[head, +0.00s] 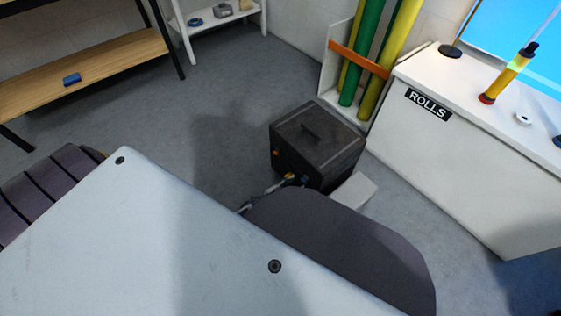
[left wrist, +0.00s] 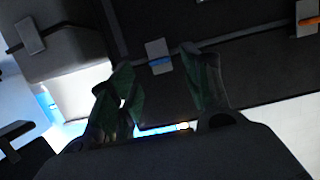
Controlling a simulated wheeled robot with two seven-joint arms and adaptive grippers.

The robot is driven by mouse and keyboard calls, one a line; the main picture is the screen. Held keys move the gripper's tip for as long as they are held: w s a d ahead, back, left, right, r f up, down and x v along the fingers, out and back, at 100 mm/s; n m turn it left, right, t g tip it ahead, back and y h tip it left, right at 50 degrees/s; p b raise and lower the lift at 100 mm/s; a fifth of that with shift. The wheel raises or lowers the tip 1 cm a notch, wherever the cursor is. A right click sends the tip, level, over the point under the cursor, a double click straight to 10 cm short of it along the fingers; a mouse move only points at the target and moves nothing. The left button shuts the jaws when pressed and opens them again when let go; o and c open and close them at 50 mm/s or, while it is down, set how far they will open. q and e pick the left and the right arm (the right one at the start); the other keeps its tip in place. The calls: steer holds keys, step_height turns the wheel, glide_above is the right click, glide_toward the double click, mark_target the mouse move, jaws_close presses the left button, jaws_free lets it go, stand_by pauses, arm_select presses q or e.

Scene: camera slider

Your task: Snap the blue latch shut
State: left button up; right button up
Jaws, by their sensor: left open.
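A black case (head: 315,145) with a top handle stands on the floor in the head view. Its dark side fills much of the left wrist view (left wrist: 255,70). A small grey latch with a blue strip (left wrist: 159,60) shows on that side, between and just beyond my fingertips. My left gripper (left wrist: 158,72) is open, its two dark green fingers spread either side of the latch, with nothing between them; contact cannot be told. In the head view my left gripper (head: 287,181) is small at the case's front face and partly hidden. My right gripper is out of view.
An orange latch (left wrist: 306,20) and a plain grey one (left wrist: 29,36) flank the blue one. A white block (head: 355,190) lies right of the case. A white cabinet marked ROLLS (head: 470,150) and a rack of rolls (head: 370,60) stand close by. Floor left of the case is clear.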

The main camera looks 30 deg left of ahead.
arm_select(q)
steer(key=v, duration=0.8)
stand_by(0.4)
steer(key=shift+s, duration=0.1)
steer(key=shift+r, duration=0.1)
stand_by(0.4)
steer(key=shift+w+r+n+g+y, duration=1.4)
steer(key=shift+r+y, duration=1.1)
steer(key=shift+r, duration=1.3)
steer(key=s+d+r+g, duration=0.3)
steer(key=s+r+g, duration=0.4)
steer(key=s+r, duration=0.7)
step_height(320, 180, up, 3)
steer(key=shift+f+m+g+p, duration=0.2)
steer(key=shift+m+g+p, duration=0.2)
steer(key=shift+p, duration=0.05)
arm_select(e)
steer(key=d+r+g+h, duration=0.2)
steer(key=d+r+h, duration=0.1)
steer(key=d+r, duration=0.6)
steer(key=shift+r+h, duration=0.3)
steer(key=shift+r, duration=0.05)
arm_select(q)
steer(key=shift+f, duration=0.1)
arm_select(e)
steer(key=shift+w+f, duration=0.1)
